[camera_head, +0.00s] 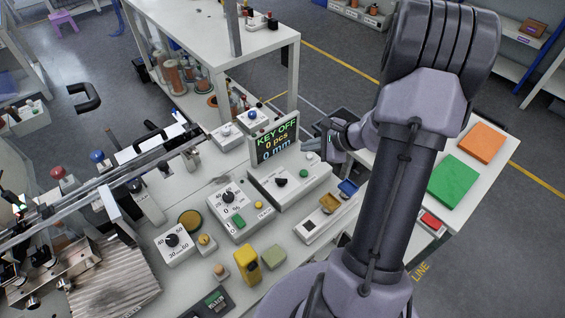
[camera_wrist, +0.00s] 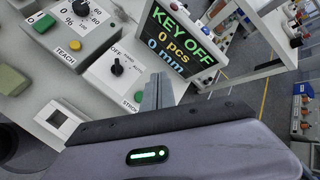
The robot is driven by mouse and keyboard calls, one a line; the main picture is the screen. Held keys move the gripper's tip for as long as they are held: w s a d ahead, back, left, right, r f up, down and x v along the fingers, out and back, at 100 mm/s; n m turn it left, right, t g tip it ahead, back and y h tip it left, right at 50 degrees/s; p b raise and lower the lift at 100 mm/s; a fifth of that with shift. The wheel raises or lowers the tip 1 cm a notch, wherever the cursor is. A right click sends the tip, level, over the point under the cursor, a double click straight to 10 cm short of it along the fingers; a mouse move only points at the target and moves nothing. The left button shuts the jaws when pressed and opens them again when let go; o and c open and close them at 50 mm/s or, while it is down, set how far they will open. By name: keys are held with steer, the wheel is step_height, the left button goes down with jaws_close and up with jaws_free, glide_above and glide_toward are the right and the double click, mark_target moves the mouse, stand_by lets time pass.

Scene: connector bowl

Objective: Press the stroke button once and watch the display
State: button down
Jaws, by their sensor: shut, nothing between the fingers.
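The display (camera_head: 275,143) stands on the back of a white control box (camera_head: 290,190). It reads KEY OFF, 0 pcs, 0 mm, and the wrist view shows the same text on it (camera_wrist: 178,40). The box carries a black selector knob (camera_head: 281,181), also in the wrist view (camera_wrist: 116,68), with OFF printed beside it. A green button (camera_head: 304,173) sits right of the knob. Contact cannot be told.
A TEACH box (camera_head: 233,215) with a dial and buttons stands left of the control box. A yellow device (camera_head: 247,264) stands at the front. A metal rail runs along the left.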

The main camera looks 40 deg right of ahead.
mark_target(307, 174)
step_height(307, 174, down, 8)
steer(key=b, duration=0.6)
steer(key=shift+s+d+f, duration=0.1)
steer(key=shift+d+f, duration=0.05)
steer(key=shift+f, duration=0.1)
steer(key=shift+f+b, duration=0.15)
steer(key=shift+b, duration=0.15)
steer(key=shift+f, duration=0.1)
stand_by(1.5)
steer(key=shift+f+b, duration=0.35)
steer(key=shift+b, duration=0.3)
steer(key=shift+f+b, duration=0.5)
steer(key=shift+b, duration=0.15)
stand_by(0.4)
steer(key=shift+r, duration=0.1)
steer(key=shift+r+p, duration=0.6)
steer(key=shift+r, duration=0.25)
steer(key=shift+r, duration=0.1)
